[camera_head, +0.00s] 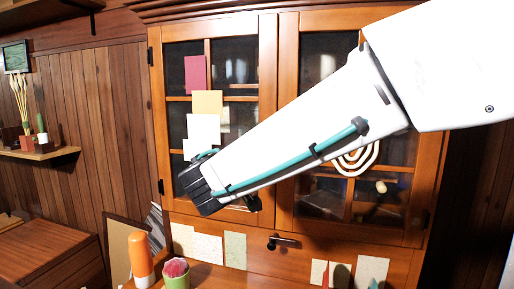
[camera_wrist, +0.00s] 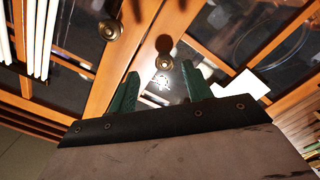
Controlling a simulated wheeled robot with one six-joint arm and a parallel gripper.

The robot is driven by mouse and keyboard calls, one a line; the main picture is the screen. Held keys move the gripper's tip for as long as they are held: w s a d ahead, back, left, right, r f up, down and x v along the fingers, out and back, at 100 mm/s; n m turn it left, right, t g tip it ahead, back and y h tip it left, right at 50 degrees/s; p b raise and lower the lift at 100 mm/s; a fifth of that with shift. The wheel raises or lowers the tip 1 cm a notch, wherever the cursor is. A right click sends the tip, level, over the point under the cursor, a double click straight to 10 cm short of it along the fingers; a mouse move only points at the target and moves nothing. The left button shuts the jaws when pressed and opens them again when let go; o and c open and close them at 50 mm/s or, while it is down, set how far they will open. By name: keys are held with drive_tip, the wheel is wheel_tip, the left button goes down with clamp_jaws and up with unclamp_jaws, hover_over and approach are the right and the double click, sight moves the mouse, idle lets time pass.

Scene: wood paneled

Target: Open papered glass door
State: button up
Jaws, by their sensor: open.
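The papered glass door (camera_head: 217,32) is the left door of a wooden cabinet in the head view. It has a wood frame, dark panes, and red, tan and white papers (camera_head: 195,75) on the glass. My gripper (camera_wrist: 160,88) is open, its two green fingers apart with nothing between them. In the wrist view a round brass knob (camera_wrist: 163,62) shows just beyond and between the fingertips; I cannot tell how far off it is. A second knob (camera_wrist: 110,28) sits to its upper left. In the head view my arm covers the lower part of the door, and the fingertips are hidden.
Below are a drawer with a dark handle (camera_head: 283,241), an orange bottle (camera_head: 141,258) and a green pot (camera_head: 176,278). A wall shelf (camera_head: 40,153) stands at the left.

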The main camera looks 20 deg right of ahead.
drive_tip(key=x, duration=0.5)
drive_tip(key=a+x, duration=0.1)
drive_tip(key=x, duration=0.1)
drive_tip(key=shift+w+d+r, duration=0.2)
drive_tip(key=shift+w+d, duration=0.05)
drive_tip(key=shift+w, duration=0.35)
